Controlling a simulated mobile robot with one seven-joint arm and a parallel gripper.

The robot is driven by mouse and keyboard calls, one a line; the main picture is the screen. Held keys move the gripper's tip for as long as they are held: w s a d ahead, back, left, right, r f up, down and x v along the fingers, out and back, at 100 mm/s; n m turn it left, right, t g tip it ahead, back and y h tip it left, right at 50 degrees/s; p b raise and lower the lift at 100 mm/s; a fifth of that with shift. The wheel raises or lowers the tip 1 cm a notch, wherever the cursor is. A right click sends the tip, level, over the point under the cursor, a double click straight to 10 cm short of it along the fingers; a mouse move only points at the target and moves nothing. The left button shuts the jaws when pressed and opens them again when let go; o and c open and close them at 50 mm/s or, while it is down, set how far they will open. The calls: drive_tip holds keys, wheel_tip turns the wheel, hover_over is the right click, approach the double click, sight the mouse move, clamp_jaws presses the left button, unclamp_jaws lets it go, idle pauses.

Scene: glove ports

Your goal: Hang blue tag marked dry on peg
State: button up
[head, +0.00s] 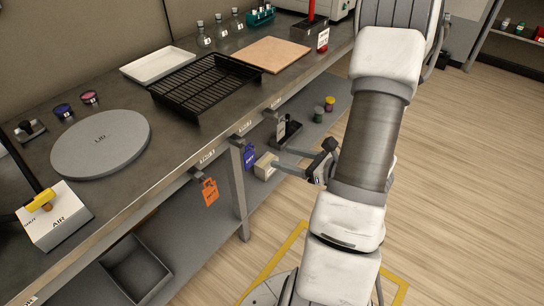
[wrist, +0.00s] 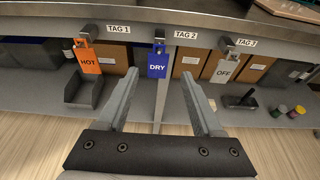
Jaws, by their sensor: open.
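The blue tag marked DRY (wrist: 157,62) hangs upright below the middle peg (wrist: 159,34), beside the label TAG 2 (wrist: 186,36). In the head view the blue tag (head: 250,156) shows under the bench's front edge. My gripper (wrist: 158,76) is open and empty, its fingers to either side of the tag's lower part in the wrist view. In the head view my gripper (head: 275,159) points at the bench, and no contact shows. An orange tag marked HOT (wrist: 88,62) hangs at TAG 1, and a grey tag marked OFF (wrist: 226,68) at TAG 3.
The bench (head: 190,150) carries a grey lid (head: 100,143), a black rack (head: 205,85) and a white AIR box (head: 55,217). A lower shelf (head: 190,255) holds a grey bin (head: 135,270) and boxes. A bench leg (head: 239,190) stands below the tags.

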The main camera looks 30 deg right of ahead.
sight(242, 146)
drive_tip(key=b+x, duration=0.3)
drive_tip(key=x, duration=1.4)
drive_tip(key=shift+a, duration=0.15)
clamp_jaws()
drive_tip(key=shift+r, duration=0.25)
drive_tip(key=shift+s, duration=0.1)
drive_tip(key=shift+s+d+b, duration=0.3)
drive_tip(key=shift+s, duration=0.35)
drive_tip(key=shift+s, duration=0.1)
